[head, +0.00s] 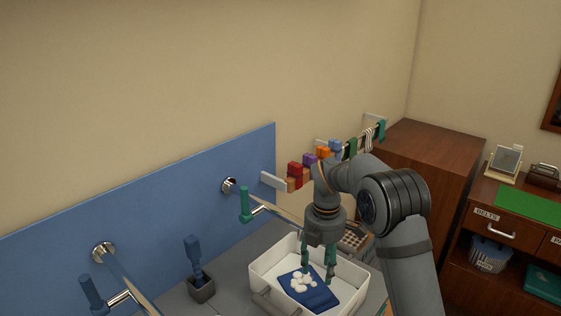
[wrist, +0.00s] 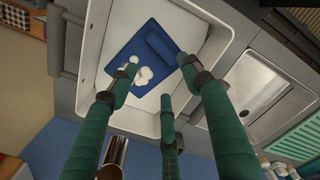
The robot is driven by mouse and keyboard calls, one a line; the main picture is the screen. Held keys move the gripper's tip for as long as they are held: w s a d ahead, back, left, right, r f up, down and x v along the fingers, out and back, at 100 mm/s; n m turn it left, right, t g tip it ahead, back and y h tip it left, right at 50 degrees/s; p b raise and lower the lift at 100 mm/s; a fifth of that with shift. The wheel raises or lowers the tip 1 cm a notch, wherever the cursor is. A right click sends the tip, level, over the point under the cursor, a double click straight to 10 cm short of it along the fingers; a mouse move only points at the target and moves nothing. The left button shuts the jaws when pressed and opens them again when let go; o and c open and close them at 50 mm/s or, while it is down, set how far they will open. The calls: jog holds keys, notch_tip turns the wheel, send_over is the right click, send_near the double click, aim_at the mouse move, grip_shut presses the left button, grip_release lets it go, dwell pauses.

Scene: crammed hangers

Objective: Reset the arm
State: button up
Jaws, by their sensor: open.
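My gripper (head: 317,276) points down over a white tub, its green fingers apart with nothing seen between them. In the wrist view the spread fingers of my gripper (wrist: 160,80) reach over the tub (wrist: 92,45). The white tub (head: 262,268) stands on the grey counter. I cannot tell whether the fingertips touch the balls or the cloth.
A wall rail carries crowded coloured hangers (head: 309,158) behind my arm. A blue wall panel (head: 170,195) has metal rods with green (head: 245,205) and blue (head: 92,294) ends. A blue-handled tool stands in a dark cup (head: 201,288). A brown cabinet (head: 440,145) stands right.

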aim_at(317, 296)
notch_tip(317, 296, down, 11)
jog(key=shift+s+f+p, duration=0.1)
jog(key=shift+p, duration=0.4)
notch_tip(317, 296, up, 4)
jog(key=p, duration=0.3)
jog(key=shift+f, duration=0.2)
jog(key=shift+f, duration=0.1)
